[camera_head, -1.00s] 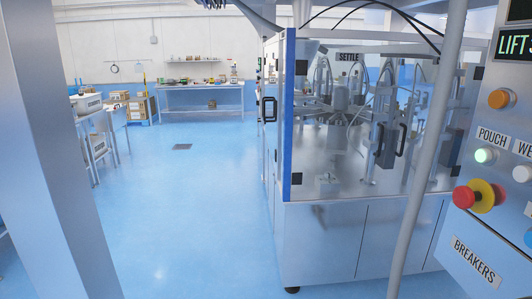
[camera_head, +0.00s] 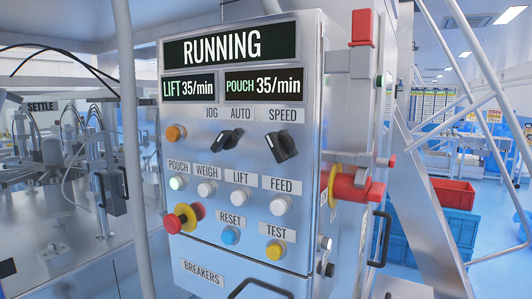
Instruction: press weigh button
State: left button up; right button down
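The WEIGH button (camera_head: 206,189) is a white round button under the WEIGH label on the control panel (camera_head: 190,249). It looks unlit. The display (camera_head: 222,46) reads RUNNING, with LIFT 35/min and POUCH 35/min below. Neither of my grippers is in view.
A grey post (camera_head: 131,150) stands left of the panel, before the pouching machine (camera_head: 50,230). Red (camera_head: 454,193) and blue crates stand at right.

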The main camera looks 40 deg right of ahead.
aim_at(204, 191)
jog(key=z, duration=1.05)
